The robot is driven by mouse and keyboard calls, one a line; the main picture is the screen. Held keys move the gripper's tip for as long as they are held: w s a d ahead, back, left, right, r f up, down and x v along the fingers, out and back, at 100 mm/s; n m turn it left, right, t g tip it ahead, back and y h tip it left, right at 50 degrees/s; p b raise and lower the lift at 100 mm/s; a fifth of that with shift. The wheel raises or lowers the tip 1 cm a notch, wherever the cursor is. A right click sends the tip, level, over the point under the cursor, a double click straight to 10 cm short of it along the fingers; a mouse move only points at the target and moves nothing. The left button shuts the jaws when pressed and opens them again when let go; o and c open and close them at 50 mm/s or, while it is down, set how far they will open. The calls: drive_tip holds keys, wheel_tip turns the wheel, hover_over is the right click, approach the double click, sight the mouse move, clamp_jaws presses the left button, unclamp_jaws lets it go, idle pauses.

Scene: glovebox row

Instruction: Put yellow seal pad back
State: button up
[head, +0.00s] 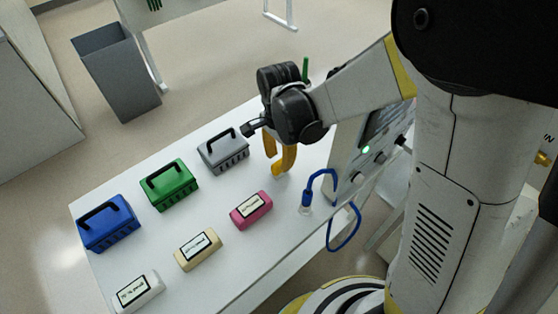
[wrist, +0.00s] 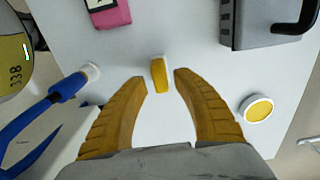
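A small yellow block-like piece (wrist: 160,75), which may be the yellow seal pad, shows on the white table in the wrist view. It lies between the tips of my gripper (wrist: 160,79), with a visible gap to each finger. My gripper is open and also shows over the table in the head view (head: 278,162). A round yellow disc with a white rim (wrist: 257,108) lies right of the fingers in the wrist view. I cannot tell whether the disc is a pad or a seat. I cannot make out either yellow piece clearly in the head view.
Blue (head: 108,224), green (head: 169,186) and grey (head: 224,152) handled boxes line the white table (head: 205,275). White (head: 138,292), cream (head: 197,249) and pink (head: 251,210) labelled blocks stand nearer. A blue hose (head: 329,183) hangs close to the gripper. A grey bin (head: 117,72) stands beyond.

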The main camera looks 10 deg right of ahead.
sight(279, 163)
wheel_tip(279, 163, up, 9)
drive_tip(key=p, duration=0.2)
drive_tip(key=shift+r+p, duration=0.2)
drive_tip(key=shift+p, duration=0.15)
